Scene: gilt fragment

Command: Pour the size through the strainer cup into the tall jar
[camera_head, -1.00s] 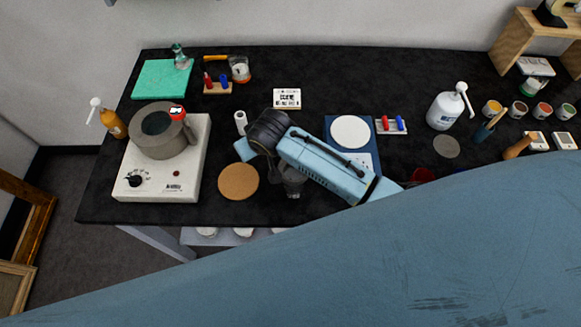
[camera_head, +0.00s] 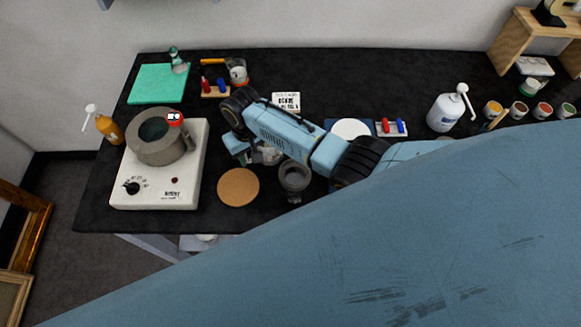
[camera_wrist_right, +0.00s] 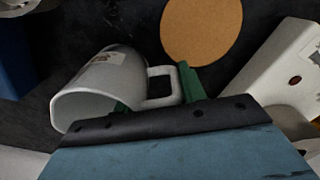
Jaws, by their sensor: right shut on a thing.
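My right gripper (camera_wrist_right: 157,94) is shut on the handle of a pale grey mug (camera_wrist_right: 100,85) with a label. In the right wrist view the mug is tipped on its side, mouth to the lower left; its contents are hidden. In the head view the mug (camera_head: 270,154) shows partly under my right gripper (camera_head: 248,155). A dark grey round cup (camera_head: 294,175), apparently the strainer cup, stands just right of the mug; the jar below it is mostly hidden. I cannot tell whether anything is flowing. My left gripper is not in view.
A grey pot (camera_head: 158,138) sits on the white hotplate (camera_head: 150,196) at left. A cork mat (camera_head: 238,188) lies bare in front of my gripper. An orange bottle (camera_head: 108,128) and a green mat (camera_head: 157,86) are at left. A white pump bottle (camera_head: 445,112) stands at right.

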